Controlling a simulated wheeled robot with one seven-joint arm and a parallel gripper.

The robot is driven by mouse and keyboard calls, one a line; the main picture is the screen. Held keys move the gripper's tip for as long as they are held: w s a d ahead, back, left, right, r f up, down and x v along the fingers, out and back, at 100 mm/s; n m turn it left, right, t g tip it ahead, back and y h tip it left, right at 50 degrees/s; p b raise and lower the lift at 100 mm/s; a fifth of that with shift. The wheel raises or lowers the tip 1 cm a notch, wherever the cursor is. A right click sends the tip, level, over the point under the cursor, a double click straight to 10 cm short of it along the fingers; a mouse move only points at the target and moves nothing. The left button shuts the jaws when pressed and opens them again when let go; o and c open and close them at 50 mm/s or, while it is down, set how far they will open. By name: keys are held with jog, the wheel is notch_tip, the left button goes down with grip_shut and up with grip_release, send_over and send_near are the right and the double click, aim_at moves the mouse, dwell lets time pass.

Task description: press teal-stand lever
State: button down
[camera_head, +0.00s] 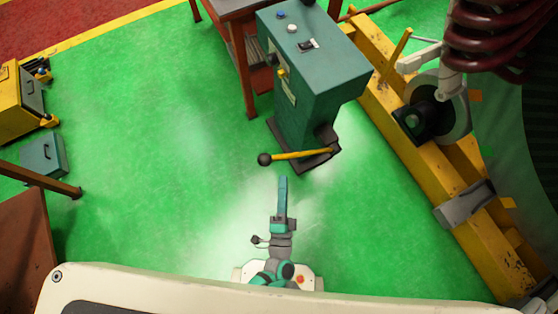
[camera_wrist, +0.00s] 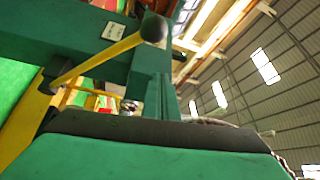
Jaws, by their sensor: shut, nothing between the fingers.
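The teal stand (camera_head: 305,85) is a tall cabinet at the upper middle of the head view, with buttons on its top. Its lever (camera_head: 300,154) is a yellow bar with a black ball knob (camera_head: 264,159), jutting left from the stand's lower front. My gripper (camera_head: 283,181) is shut and empty, just below the lever in the head view; I see no clear contact. In the wrist view the lever (camera_wrist: 95,59) slants up to its black knob (camera_wrist: 154,28), with the teal stand (camera_wrist: 75,32) behind. A dark and teal shape fills the bottom of that view.
A yellow beam frame (camera_head: 430,160) with a grey-and-black wheel unit (camera_head: 435,110) stands to the right. A table (camera_head: 240,40) is behind the stand. A yellow cart (camera_head: 25,95) and a teal box (camera_head: 44,155) are at left. Green floor is clear left of the lever.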

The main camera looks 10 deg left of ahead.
jog(key=shift+s+d+f, duration=0.2)
jog(key=shift+s+f, duration=0.05)
jog(key=shift+s, duration=0.25)
jog(key=shift+s+d+f, duration=0.15)
jog(key=shift+s+f, duration=0.05)
jog(key=shift+s, duration=0.25)
jog(key=shift+a, duration=0.1)
